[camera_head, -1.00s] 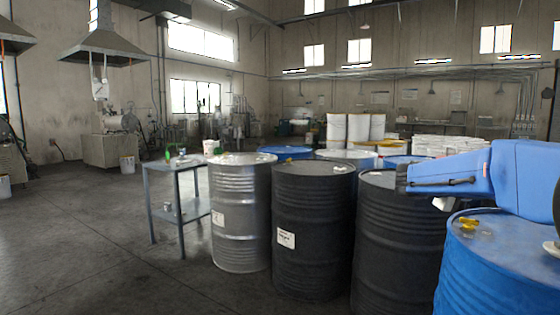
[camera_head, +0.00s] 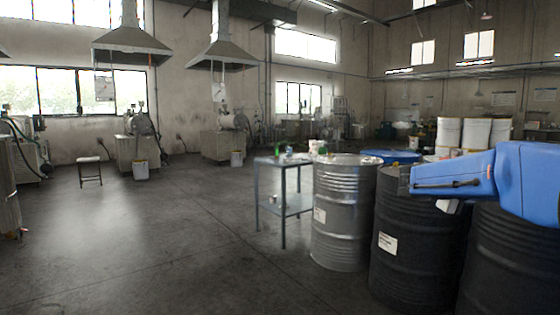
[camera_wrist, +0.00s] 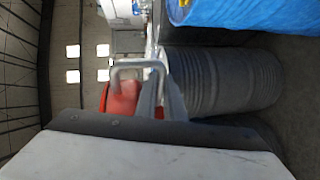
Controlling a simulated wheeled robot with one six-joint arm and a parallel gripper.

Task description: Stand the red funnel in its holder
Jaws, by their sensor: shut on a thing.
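The red funnel (camera_wrist: 122,104) shows in the wrist view as a red shape behind the grey metal fingers of my gripper (camera_wrist: 145,75). My gripper is shut on it. The fingers and the gripper body hide much of the funnel, so its full outline and tilt cannot be told. In the head view my blue arm reaches in from the right above the dark drums, and the funnel cannot be made out there. I cannot make out a funnel holder in either view. A small metal table (camera_head: 284,163) with small items, one of them green, stands left of the drums.
A grey steel drum (camera_head: 341,215) stands beside the table, with dark drums (camera_head: 392,265) to its right. A blue drum top (camera_head: 390,156) shows behind. A stool (camera_head: 90,171) and milling machines (camera_head: 137,145) stand along the left wall. The floor at left and centre is open.

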